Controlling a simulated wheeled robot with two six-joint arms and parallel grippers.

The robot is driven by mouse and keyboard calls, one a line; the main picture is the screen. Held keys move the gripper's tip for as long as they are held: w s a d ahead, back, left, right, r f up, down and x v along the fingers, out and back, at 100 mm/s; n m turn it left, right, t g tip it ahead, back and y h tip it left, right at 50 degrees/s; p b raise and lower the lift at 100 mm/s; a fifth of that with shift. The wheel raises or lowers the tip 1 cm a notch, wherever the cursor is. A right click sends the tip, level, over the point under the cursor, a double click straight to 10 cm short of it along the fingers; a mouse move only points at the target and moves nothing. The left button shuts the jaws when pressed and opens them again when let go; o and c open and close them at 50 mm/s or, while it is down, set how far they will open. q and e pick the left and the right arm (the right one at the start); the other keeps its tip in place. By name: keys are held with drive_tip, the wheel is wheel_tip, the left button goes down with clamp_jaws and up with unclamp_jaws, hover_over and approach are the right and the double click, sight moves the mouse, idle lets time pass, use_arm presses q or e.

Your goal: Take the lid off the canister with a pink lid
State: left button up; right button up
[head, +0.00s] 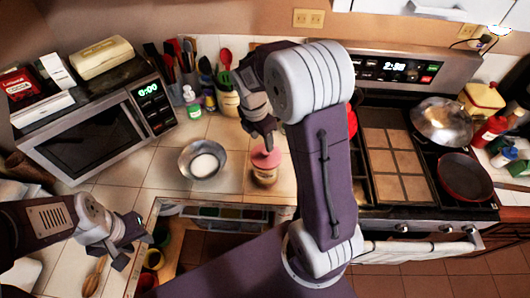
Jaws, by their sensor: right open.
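The canister (265,178) with a pink lid (266,155) stands upright on the tiled counter near its front edge, right of a metal bowl. The lid sits on top of the canister. My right gripper (262,143) is open and points down just above the lid. From this view I cannot tell whether a fingertip touches the lid. My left gripper (137,246) is low at the left, over the counter's front edge and away from the canister. I cannot make out how far apart its fingers are.
A metal bowl (203,159) with white contents sits left of the canister. A microwave (95,140) stands further left. Bottles and utensil holders line the back wall. An open drawer (215,213) lies below the counter edge. The stove (400,170) with pans is at right.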

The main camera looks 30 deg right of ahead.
sight(265, 151)
drive_tip(key=shift+s+d+f, duration=0.1)
drive_tip(key=shift+s+f, duration=0.15)
drive_tip(key=shift+f, duration=0.1)
drive_tip(key=f, duration=0.2)
drive_tip(key=s+f+p, duration=0.1)
drive_tip(key=shift+d+f, duration=0.3)
drive_tip(key=shift+d, duration=0.05)
drive_tip(key=shift+w+f, duration=0.3)
drive_tip(key=shift+w, duration=0.1)
use_arm(q)
drive_tip(key=shift+s+r, duration=0.5)
drive_tip(key=shift+r, duration=0.05)
use_arm(e)
drive_tip(key=shift+s+r, duration=0.1)
drive_tip(key=shift+s, duration=0.15)
clamp_jaws()
use_arm(q)
drive_tip(key=shift+w, duration=0.15)
use_arm(e)
drive_tip(key=shift+w, duration=0.15)
